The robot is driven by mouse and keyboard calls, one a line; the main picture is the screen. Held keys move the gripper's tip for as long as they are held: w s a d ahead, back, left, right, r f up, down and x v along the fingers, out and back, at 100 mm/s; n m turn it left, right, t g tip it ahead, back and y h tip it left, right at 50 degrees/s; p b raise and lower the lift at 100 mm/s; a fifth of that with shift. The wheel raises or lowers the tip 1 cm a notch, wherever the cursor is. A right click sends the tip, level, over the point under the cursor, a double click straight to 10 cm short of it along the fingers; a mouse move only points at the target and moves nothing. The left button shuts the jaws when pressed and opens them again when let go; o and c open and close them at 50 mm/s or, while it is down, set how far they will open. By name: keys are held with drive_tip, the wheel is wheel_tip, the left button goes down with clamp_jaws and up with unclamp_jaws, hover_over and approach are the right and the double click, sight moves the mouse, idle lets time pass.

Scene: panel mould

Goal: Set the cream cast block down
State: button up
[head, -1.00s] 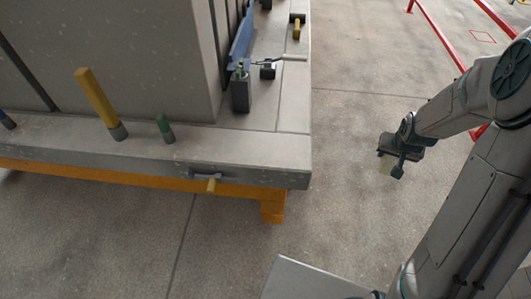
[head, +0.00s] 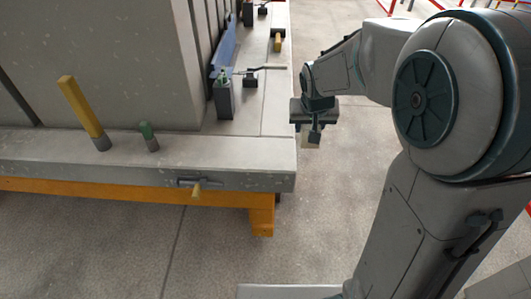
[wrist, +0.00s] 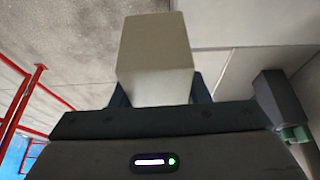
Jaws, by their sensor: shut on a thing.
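The cream cast block (wrist: 155,60) is held between the fingers of my gripper (wrist: 157,98) and fills the upper middle of the wrist view. In the head view my gripper (head: 313,128) is shut on the block (head: 310,141), whose lower part shows below the fingers. It hangs just right of the grey mould table's (head: 270,178) right edge, and the floor shows below it. The block appears clear of any surface. Its far side is hidden.
A yellow post (head: 80,108) and a green-topped peg (head: 149,137) stand on the table. A dark clamp block (head: 223,98) with a lever (head: 262,69) stands near its right edge. Red rails (wrist: 22,100) show at left in the wrist view.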

drive_tip(key=shift+s+a+r, duration=0.45)
drive_tip(key=shift+s+r, duration=0.05)
drive_tip(key=shift+r, duration=0.3)
hover_over(267, 143)
drive_tip(key=s, duration=0.1)
wheel_tip(267, 143, down, 7)
drive_tip(key=shift+s+r, duration=0.1)
drive_tip(key=shift+f, duration=1.95)
drive_tip(key=shift+f, duration=0.15)
drive_tip(key=o, duration=1.1)
drive_tip(key=shift+o, duration=0.2)
